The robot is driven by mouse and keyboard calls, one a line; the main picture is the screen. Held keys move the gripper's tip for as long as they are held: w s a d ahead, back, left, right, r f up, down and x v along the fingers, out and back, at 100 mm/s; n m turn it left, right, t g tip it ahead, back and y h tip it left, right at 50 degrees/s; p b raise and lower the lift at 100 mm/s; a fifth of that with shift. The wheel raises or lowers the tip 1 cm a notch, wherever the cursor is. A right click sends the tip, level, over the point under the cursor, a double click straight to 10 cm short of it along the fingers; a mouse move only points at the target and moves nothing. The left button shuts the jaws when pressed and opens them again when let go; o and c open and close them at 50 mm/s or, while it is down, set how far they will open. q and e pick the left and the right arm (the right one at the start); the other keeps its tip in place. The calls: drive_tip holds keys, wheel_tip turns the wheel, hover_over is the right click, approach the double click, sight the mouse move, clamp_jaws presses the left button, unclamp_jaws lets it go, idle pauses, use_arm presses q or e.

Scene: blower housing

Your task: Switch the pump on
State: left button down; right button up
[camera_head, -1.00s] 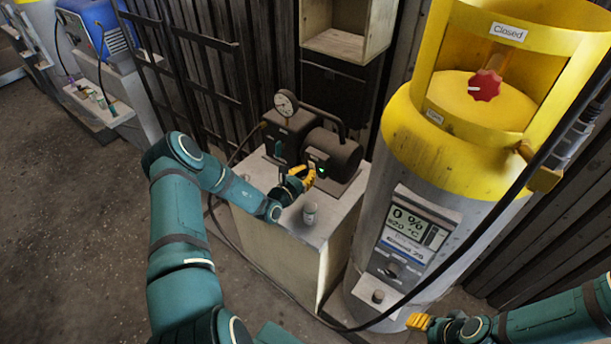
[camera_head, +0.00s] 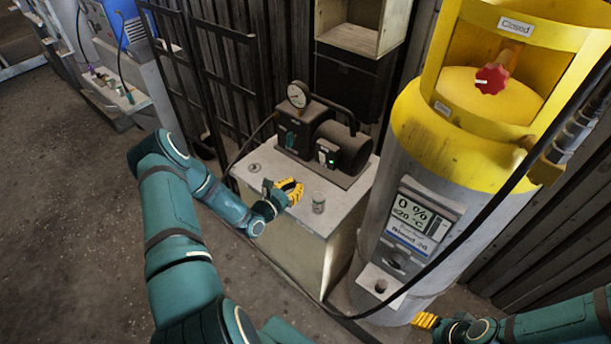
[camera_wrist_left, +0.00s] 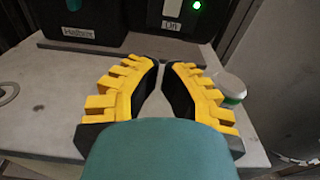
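The dark pump (camera_head: 325,142) with a round gauge stands on a pale cabinet (camera_head: 270,165). Its switch panel (camera_head: 327,154) faces me with a lit green light. The left wrist view shows the green light (camera_wrist_left: 197,5) beside a pale switch (camera_wrist_left: 172,8), with a label reading "On" (camera_wrist_left: 171,25). My left gripper (camera_head: 296,190) is over the front of the cabinet top, apart from the pump. In the left wrist view its yellow fingers (camera_wrist_left: 161,66) are nearly together at the tips, with a narrow gap and nothing between them. My right gripper (camera_head: 422,320) is low at the right, partly visible.
A small can (camera_head: 318,203) stands on the cabinet top just right of my left gripper. A large grey and yellow cylinder (camera_head: 425,160) with a red knob (camera_head: 491,79) stands to the right. A dark hose runs past it. Open floor lies at the left.

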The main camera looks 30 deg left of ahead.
use_arm(q)
drive_tip(key=shift+s, duration=1.5)
drive_tip(key=shift+d, duration=0.1)
